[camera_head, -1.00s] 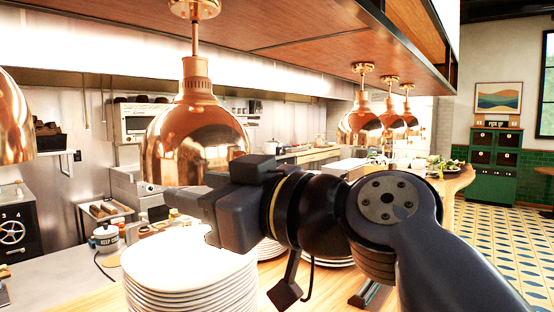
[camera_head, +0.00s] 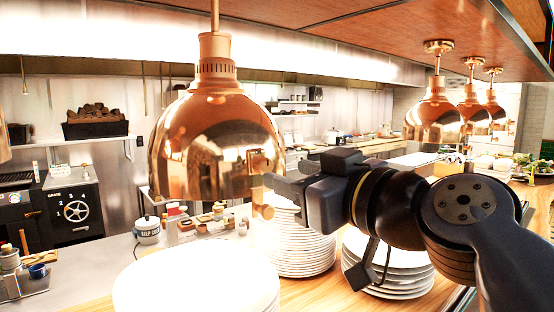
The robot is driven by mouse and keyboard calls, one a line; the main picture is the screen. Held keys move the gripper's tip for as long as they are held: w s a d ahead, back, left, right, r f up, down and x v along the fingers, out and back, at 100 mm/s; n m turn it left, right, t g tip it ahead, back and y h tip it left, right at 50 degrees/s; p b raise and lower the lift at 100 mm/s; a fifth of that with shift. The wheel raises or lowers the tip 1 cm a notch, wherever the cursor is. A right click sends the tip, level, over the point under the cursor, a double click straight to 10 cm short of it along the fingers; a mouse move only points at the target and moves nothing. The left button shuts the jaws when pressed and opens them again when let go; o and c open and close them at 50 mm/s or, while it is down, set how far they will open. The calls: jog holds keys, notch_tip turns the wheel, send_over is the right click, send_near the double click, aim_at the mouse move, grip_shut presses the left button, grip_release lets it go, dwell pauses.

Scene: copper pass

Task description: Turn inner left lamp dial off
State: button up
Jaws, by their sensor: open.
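A large copper dome lamp (camera_head: 205,140) hangs at left centre in the head view. A small copper dial (camera_head: 260,161) stands out from the right side of its shade. My gripper (camera_head: 273,189) is at the right edge of this shade, its fingers pointing left and slightly below the dial. It is open, with no object seen in it. The gap between fingers and dial is hard to judge, and the near finger parts are small and partly merge with the lamp.
Stacks of white plates (camera_head: 200,283) stand on the wooden counter below the lamp and arm. Several more copper lamps (camera_head: 437,118) hang at the right. A lidded pot (camera_head: 148,232) and small containers sit behind the plates. A wooden canopy is overhead.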

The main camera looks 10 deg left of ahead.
aim_at(268, 167)
jog(key=p+x, duration=0.1)
jog(key=x, duration=0.4)
jog(key=shift+w+a, duration=0.3)
jog(key=c, duration=1)
